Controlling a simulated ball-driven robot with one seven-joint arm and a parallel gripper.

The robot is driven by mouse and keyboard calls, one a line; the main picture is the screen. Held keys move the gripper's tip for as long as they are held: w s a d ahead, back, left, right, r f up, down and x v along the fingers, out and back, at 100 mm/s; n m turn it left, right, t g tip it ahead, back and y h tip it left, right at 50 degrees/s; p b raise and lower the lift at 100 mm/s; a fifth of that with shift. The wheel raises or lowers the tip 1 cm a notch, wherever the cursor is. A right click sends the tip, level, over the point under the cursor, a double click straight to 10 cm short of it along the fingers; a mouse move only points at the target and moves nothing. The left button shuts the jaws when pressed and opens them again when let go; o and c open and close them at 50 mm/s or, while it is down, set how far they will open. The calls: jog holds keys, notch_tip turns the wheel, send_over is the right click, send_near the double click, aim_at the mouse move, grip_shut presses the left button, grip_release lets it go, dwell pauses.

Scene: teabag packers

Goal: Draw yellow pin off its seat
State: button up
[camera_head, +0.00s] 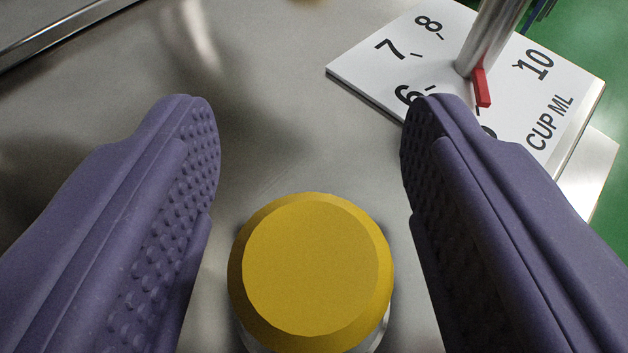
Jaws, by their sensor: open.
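The yellow pin (310,268) shows as a round, flat-topped yellow head with a bevelled edge, low in the middle of the view. A pale metallic rim, seemingly its seat, shows just under the head at the bottom; the rest of the seat is hidden. My gripper (310,115) is open, with its two purple, studded fingers on either side of the pin head. Visible gaps separate the head from both fingers in the picture. How far the fingertips are above or beyond the head, I cannot tell.
A white dial plate (560,88) marked "CUP ML" lies at the upper right, with a metal post (490,38) and a red pointer (482,88) on it. The right finger overlaps its edge in view. A metal rail (60,35) crosses the upper left. The grey metal surface (290,130) between is clear.

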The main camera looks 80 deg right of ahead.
jog(key=c, duration=1.1)
jog(key=shift+o, duration=0.2)
notch_tip(320, 180, up, 10)
jog(key=p, duration=0.5)
